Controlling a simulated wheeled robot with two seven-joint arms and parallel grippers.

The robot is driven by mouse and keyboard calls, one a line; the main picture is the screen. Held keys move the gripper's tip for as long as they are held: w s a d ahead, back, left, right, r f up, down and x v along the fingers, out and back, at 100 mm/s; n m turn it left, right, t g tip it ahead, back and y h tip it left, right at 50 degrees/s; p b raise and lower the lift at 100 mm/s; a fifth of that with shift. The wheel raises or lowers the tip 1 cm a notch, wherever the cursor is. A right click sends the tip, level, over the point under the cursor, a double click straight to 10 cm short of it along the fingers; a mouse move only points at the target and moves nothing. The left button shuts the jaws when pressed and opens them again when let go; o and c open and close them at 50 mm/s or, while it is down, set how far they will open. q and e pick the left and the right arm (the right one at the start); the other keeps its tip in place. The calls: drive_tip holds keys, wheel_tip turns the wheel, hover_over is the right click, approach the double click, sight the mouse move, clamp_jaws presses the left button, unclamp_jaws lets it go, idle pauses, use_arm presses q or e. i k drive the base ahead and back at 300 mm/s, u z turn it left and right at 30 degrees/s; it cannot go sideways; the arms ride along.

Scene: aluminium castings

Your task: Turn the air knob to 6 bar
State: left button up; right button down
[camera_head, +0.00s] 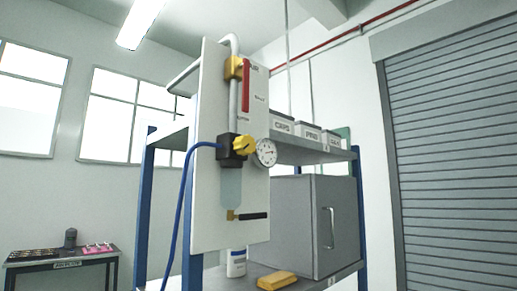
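The yellow air knob (243,145) sits on the front of a black regulator block (226,150) on a white upright panel (206,215). A round white pressure gauge (266,152) is just right of the knob. Its needle and numbers are too small to read. A red lever (246,86) hangs below a yellow valve (234,68) on the grey pipe above. A translucent bowl (231,186) is below the regulator, with a small yellow fitting and a black handle (252,216) at the bottom. Neither of my grippers is in view.
A blue hose (185,190) runs down from the regulator's left. Behind the panel a blue-posted shelf (145,205) holds labelled bins (283,127), a grey cabinet (300,225), a white bottle (236,263) and a yellow block (277,281). A small table (60,263) stands far left.

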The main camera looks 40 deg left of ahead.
sight(244, 144)
drive_tip(key=i, duration=3.15)
drive_tip(key=u, duration=4)
